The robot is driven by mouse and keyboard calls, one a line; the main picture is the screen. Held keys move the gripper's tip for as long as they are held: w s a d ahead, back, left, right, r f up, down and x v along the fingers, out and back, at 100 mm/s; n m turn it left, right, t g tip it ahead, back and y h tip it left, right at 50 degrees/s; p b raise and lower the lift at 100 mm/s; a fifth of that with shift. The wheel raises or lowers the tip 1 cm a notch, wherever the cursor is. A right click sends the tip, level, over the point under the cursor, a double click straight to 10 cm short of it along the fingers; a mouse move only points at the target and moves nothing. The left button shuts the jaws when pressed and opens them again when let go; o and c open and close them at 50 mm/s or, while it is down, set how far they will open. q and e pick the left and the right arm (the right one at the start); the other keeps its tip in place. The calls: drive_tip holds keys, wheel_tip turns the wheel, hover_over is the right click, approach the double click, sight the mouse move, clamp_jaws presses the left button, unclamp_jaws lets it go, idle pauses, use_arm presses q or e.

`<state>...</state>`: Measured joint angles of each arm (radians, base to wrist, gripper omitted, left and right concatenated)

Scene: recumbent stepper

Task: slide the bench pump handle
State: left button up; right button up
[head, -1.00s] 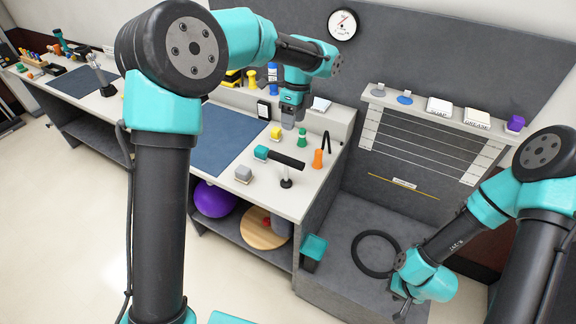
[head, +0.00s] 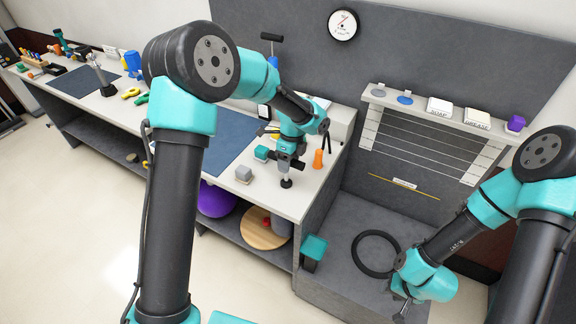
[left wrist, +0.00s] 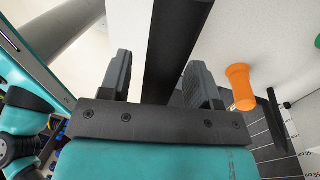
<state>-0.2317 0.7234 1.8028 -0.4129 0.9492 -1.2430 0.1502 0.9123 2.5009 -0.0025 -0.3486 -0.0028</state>
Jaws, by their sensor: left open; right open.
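The bench pump handle appears to be the black crossbar (head: 272,156) on a short post with a round black base (head: 286,183), near the bench's front right. My left gripper (head: 288,166) is above it, pointing down, and covers the middle of the bar. In the left wrist view the dark bar (left wrist: 175,45) runs between the two fingers of my open left gripper (left wrist: 160,82), with a gap on each side. I cannot tell if the fingers reach fully down beside it. My right gripper (head: 402,298) is open and low at the lower right, away from the bench.
A teal block (head: 261,152) is close to the bar's left end, with a grey cube (head: 243,173) nearby. An orange cone-like piece (head: 318,159) stands to the right; it also shows in the left wrist view (left wrist: 240,87). A black ring (head: 375,254) lies on the low grey platform.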

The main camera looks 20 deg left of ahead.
use_arm(q)
drive_tip(key=shift+s+f, duration=0.15)
drive_tip(key=shift+f, duration=0.65)
drive_tip(key=shift+c, duration=0.3)
clamp_jaws()
